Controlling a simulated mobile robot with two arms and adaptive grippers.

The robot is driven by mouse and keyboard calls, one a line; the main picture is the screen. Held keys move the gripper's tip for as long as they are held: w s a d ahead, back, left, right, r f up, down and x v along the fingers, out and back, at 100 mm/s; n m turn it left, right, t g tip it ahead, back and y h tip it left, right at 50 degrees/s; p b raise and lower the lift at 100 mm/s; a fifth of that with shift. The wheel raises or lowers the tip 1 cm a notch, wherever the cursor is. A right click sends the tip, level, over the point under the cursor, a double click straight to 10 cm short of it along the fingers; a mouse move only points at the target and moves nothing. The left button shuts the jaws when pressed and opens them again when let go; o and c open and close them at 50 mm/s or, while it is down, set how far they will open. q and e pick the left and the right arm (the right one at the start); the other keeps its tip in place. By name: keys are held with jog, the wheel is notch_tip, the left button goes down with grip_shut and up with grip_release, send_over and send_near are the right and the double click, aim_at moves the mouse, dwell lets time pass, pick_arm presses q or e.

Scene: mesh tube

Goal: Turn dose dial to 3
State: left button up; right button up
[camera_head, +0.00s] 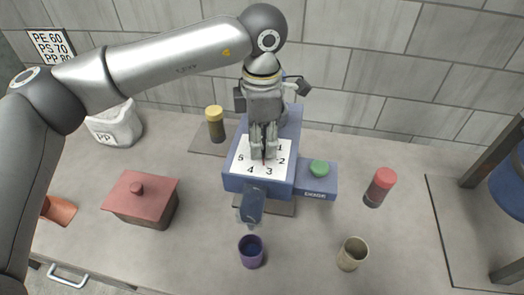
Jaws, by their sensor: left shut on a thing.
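The blue dosing machine (284,128) stands at the back middle, with a white dial face (244,162) on its sloped top. The numbers 1, 2, 3, 4 and 5 can be read on the face. My left gripper (263,156) reaches down over the middle of the face, shut on the dial knob, which its fingers mostly hide. A small red mark shows by the fingertips, on the side towards the 3 and 4; its exact reading cannot be told. My right gripper is not in view.
A green button (319,168) sits on the machine's right side. A purple cup (251,252), a beige cup (352,254) and a red-capped jar (380,187) stand in front and right. A yellow-capped jar (215,124) and a red-lidded box (142,198) are left.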

pick_arm(q)
jog(key=shift+r+n+b, duration=0.1)
jog(key=shift+n+b, duration=0.95)
jog(key=shift+n, duration=0.05)
jog(key=o, duration=0.9)
jog(key=shift+o, duration=0.7)
notch_tip(320, 180, up, 12)
